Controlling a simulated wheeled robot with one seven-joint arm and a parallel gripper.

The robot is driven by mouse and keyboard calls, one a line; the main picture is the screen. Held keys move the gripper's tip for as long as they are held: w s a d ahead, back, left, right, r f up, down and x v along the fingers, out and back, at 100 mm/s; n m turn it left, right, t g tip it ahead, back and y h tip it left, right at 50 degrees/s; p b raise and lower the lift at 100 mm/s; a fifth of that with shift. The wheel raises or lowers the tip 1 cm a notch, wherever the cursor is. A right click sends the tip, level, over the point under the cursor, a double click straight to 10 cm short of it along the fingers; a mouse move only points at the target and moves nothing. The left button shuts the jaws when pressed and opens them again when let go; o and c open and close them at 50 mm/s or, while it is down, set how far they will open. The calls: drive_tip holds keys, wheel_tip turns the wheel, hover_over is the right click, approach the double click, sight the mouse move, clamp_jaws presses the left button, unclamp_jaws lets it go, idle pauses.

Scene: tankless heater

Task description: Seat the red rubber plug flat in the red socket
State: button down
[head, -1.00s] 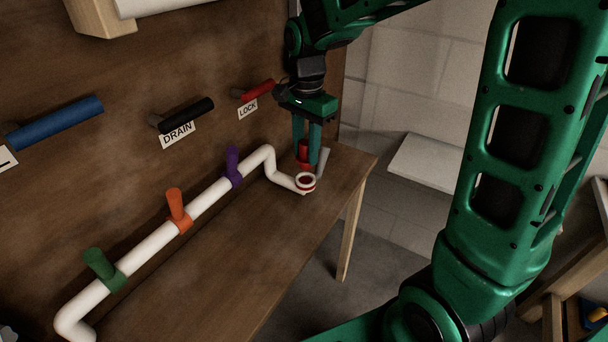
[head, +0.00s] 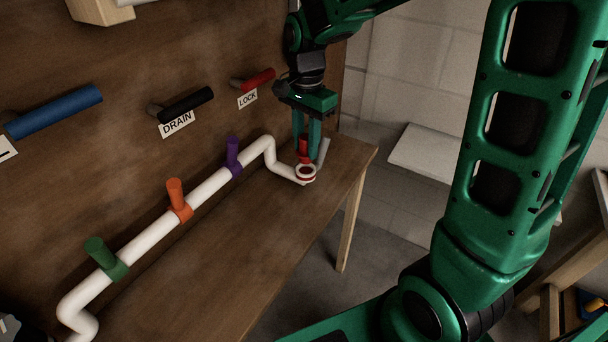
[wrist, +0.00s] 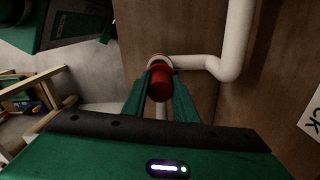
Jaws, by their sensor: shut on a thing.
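The red rubber plug (head: 303,148) is upright between the two green fingers of my gripper (head: 307,153), which is shut on it. The plug also shows in the wrist view (wrist: 160,86), between the fingertips (wrist: 160,92). The red socket (head: 306,173) is a white-rimmed ring with a red band at the right end of the white pipe. In the head view the plug is just above and behind the ring's rim. In the wrist view the plug overlaps the ring (wrist: 157,58) and hides part of it. I cannot tell whether they touch.
The white pipe (head: 145,238) carries green (head: 103,255), orange (head: 177,200) and purple (head: 233,157) handles. Red (head: 255,80), black (head: 188,108) and blue (head: 55,112) handles project from the wooden panel. A grey piece (head: 323,151) stands beside the socket. The bench front (head: 225,275) is clear.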

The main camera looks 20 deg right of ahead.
sight(306, 158)
drive_tip(key=shift+f, duration=1.05)
drive_tip(key=shift+f, duration=1.3)
idle(1.8)
drive_tip(key=c, duration=1.4)
unclamp_jaws()
drive_tip(key=shift+o, duration=0.2)
wheel_tip(306, 158, up, 11)
drive_tip(key=shift+f, duration=0.15)
drive_tip(key=shift+d, duration=0.1)
